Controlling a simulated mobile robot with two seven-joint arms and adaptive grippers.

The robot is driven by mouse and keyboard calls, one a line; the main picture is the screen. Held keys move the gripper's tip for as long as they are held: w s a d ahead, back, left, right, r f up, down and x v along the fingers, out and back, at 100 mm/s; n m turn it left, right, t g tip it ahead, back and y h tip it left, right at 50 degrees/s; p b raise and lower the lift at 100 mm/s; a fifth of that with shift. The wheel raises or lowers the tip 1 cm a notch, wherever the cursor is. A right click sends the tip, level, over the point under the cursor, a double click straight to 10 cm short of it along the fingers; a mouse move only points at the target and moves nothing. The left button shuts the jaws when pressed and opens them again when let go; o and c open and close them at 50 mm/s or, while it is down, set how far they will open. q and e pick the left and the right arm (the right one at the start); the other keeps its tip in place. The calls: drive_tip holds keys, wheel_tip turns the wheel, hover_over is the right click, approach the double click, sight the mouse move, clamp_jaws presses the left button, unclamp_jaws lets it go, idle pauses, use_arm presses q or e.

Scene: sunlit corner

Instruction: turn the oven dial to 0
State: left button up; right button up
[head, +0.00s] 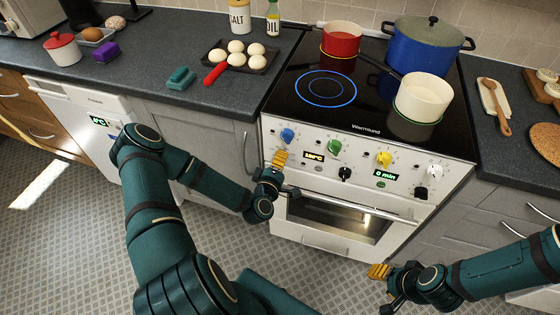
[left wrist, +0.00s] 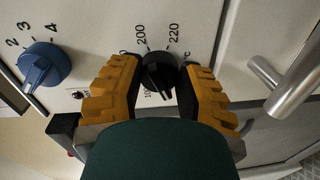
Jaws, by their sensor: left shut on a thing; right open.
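The oven dial (left wrist: 158,72) is black, with 200 and 220 printed above it in the left wrist view. It sits between the yellow fingers of my left gripper (left wrist: 160,88), which is shut on it. In the head view my left gripper (head: 280,160) is at the oven's front panel (head: 300,178), just below the blue knob (head: 287,135), and hides the dial. The blue knob also shows left of the fingers in the left wrist view (left wrist: 44,66). I cannot tell the dial's exact setting. My right gripper (head: 379,271) is open and empty, low before the oven.
Green (head: 334,146), yellow (head: 384,158) and white (head: 435,170) knobs share the panel. A small black knob (head: 344,174) is right of the lit temperature display (head: 313,155). The oven door handle (head: 350,206) runs below. Pots stand on the hob above.

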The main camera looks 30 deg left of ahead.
use_arm(q)
drive_tip(key=shift+w+r, duration=0.1)
drive_tip(key=shift+r, duration=0.05)
drive_tip(key=o, duration=1.2)
drive_tip(key=v, duration=1.2)
drive_tip(key=shift+d, duration=0.15)
